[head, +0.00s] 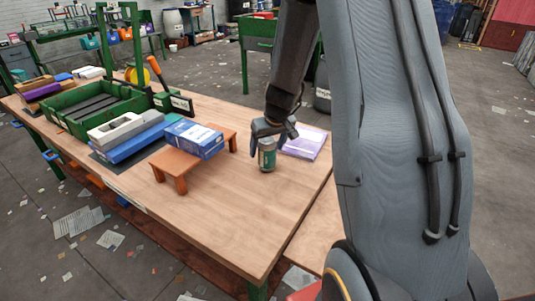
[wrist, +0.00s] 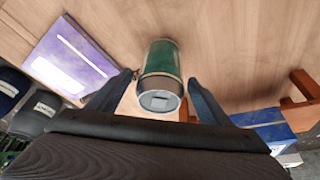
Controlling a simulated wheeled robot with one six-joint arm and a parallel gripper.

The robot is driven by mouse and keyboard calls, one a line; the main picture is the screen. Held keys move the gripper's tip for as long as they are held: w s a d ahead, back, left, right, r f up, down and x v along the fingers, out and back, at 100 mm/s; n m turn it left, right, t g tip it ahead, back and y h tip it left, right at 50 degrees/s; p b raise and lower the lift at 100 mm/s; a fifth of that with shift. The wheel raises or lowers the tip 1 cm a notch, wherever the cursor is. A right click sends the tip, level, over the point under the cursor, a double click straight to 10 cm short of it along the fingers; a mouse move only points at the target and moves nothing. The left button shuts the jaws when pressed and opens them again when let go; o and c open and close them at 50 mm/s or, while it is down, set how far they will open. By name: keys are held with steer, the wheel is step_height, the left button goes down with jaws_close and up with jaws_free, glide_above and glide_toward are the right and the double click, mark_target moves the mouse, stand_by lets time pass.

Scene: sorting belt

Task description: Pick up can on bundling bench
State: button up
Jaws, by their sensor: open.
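The can (head: 267,155) is green with a metal top and stands on the wooden bench (head: 240,219) near its right side. In the wrist view the can (wrist: 161,73) lies between the two dark fingers of my gripper (wrist: 160,88). My gripper (head: 267,130) is open, with its fingers on either side of the can in the head view. I see a gap beside the can in the wrist view, and I cannot tell if either finger touches it.
A purple booklet (head: 304,143) lies close to the right of the can. A small orange stand (head: 166,161) with a blue box (head: 193,138) on it is to the left. A green tray (head: 72,122) is further left. The bench's front is clear.

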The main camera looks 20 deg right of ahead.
steer(key=shift+x, duration=1.55)
steer(key=c, duration=1.1)
steer(key=shift+r, duration=0.15)
